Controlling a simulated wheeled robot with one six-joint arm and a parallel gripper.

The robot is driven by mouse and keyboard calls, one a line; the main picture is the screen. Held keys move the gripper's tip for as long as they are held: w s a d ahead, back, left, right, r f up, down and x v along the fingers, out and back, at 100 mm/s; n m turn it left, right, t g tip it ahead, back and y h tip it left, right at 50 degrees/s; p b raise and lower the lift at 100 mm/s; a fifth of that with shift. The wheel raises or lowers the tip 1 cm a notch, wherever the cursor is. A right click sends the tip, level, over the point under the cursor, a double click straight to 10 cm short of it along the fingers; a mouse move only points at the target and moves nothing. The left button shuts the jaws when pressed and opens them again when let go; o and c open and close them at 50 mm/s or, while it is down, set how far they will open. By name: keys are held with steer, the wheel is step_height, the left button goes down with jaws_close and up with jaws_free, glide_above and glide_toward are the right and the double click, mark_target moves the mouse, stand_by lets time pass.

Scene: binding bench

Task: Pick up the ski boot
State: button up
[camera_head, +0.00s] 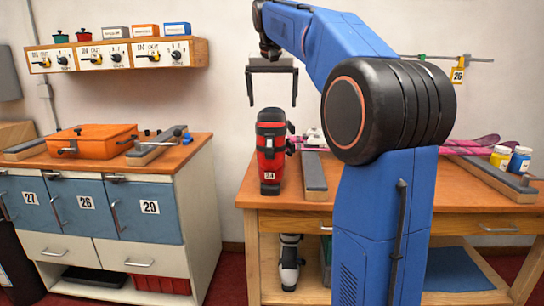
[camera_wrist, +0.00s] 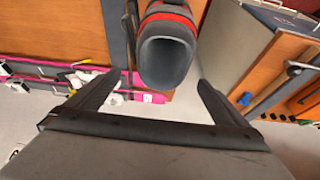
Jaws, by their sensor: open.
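The red and black ski boot (camera_head: 270,155) stands upright on the left part of the wooden bench, with a label reading 24 low on its front. My gripper (camera_head: 272,102) is above the boot, open and pointing down, with a gap between its fingertips and the boot's top. In the wrist view the boot's dark open top (camera_wrist: 166,62) shows beyond and between the spread fingers of my gripper (camera_wrist: 160,82). Nothing is between the fingers. A second, white and black boot (camera_head: 290,262) stands on the shelf under the bench.
A grey-topped rail (camera_head: 314,178) lies on the bench just right of the boot. A cabinet with an orange case (camera_head: 93,142) stands left, across a floor gap.

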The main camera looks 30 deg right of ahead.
steer(key=x, duration=0.3)
steer(key=shift+w+a+f, duration=0.1)
steer(key=shift+w+f, duration=0.1)
steer(key=shift+f, duration=0.15)
steer(key=shift+c, duration=0.3)
steer(key=shift+r, duration=0.1)
steer(key=c, duration=2.1)
